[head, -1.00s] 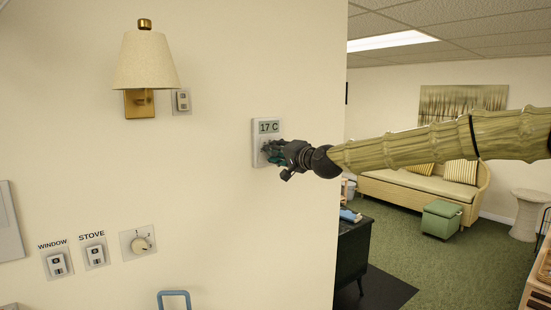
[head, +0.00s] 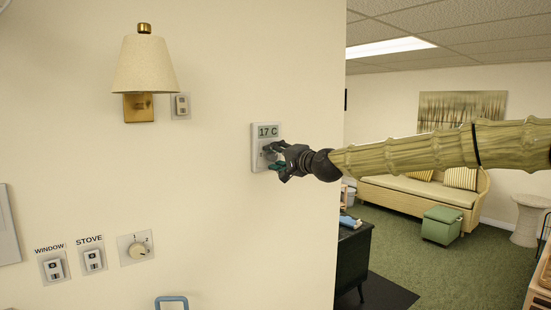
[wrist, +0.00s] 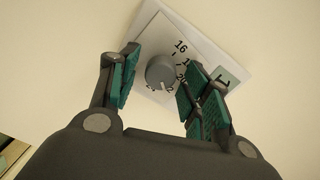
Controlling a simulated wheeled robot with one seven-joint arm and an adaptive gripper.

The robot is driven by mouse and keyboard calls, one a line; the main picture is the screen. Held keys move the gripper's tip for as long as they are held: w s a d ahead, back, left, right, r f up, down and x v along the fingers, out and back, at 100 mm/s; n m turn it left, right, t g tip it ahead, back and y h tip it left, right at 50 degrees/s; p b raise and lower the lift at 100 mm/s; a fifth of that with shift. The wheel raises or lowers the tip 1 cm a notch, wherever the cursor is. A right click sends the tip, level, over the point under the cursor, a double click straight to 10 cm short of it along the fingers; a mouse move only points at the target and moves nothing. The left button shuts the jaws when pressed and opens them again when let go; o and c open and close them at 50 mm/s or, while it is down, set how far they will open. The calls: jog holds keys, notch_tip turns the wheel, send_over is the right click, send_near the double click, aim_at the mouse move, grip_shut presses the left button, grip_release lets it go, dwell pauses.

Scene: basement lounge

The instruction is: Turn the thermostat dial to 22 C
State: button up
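The thermostat (head: 257,147) is a pale plate on the cream wall, and its display (head: 268,131) reads 17 C. Its round grey dial (wrist: 160,72) shows in the wrist view, with printed numbers around it, 16 among them. My gripper (head: 271,157) is at the lower part of the thermostat in the head view. In the head view the fingers hide most of the dial.
A wall lamp (head: 145,70) and a small switch (head: 181,105) are left of the thermostat. Switches labelled WINDOW (head: 53,268) and STOVE (head: 93,260) and another knob (head: 138,250) are lower left. The wall ends just right of the thermostat, beside a dark cabinet (head: 352,262).

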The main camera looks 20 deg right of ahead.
jog(key=shift+s+a, duration=0.1)
jog(key=v, duration=1.1)
jog(key=shift+s+d, duration=0.35)
jog(key=shift+f, duration=0.1)
dwell(0.3)
